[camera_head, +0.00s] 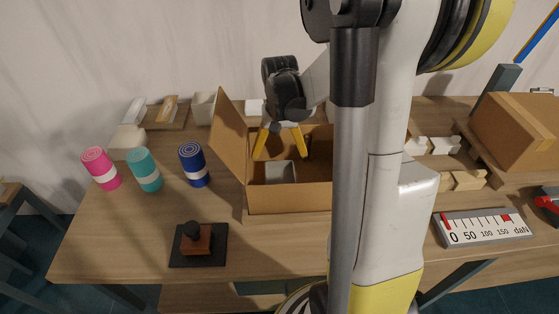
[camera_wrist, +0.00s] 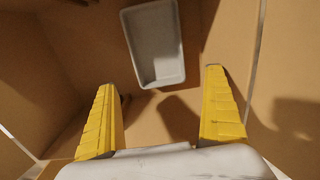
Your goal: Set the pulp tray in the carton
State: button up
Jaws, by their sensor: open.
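The open carton (camera_head: 290,197) stands on the table in the middle of the head view, with a flap raised on its left side. The grey pulp tray (camera_head: 280,172) lies inside the carton on its floor. In the wrist view the tray (camera_wrist: 153,45) is at the top centre, slightly tilted in the picture, with its hollow side facing the camera. My gripper (camera_head: 279,142) is above the carton opening, pointing down, with its yellow fingers spread. In the wrist view my gripper (camera_wrist: 162,90) is open and empty, and the tray lies apart from the fingers. My arm hides the carton's right side.
Pink (camera_head: 101,168), teal (camera_head: 144,169) and blue (camera_head: 193,164) rolls stand left of the carton. A stamp-like block (camera_head: 196,240) sits on a dark pad in front. A force scale (camera_head: 484,228) and a closed box (camera_head: 520,127) are at the right.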

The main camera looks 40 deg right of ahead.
notch_tip(320, 180, up, 5)
jog(key=shift+f+p, duration=0.1)
jog(key=shift+p, duration=0.5)
